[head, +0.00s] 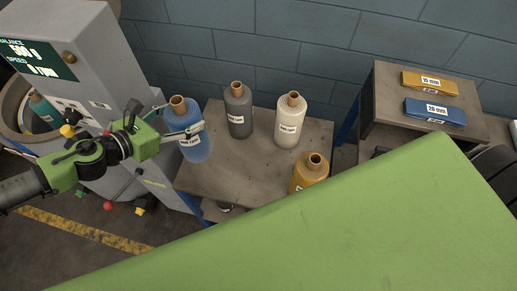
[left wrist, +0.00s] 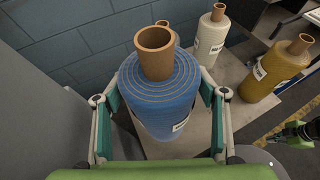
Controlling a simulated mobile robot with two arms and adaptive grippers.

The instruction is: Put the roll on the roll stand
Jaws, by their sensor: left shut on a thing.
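My left gripper (head: 186,120) is shut on a blue yarn roll (head: 193,145) with a brown core tube and a white label. In the left wrist view the blue roll (left wrist: 158,92) is upright between the two fingers. In the head view it overlaps the left part of a low table (head: 252,180); its base is partly hidden, so I cannot tell if it touches the top. I cannot pick out the roll stand with certainty. A green and black arm part (left wrist: 300,132) shows at the right of the left wrist view, too small to read its jaws.
Dark grey (head: 239,115), cream (head: 290,128) and yellow (head: 306,180) rolls stand on the table. A grey machine (head: 85,60) is at the left. A stand with yellow (head: 430,84) and blue (head: 435,114) boxes is at the right. A large green surface hides the lower right.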

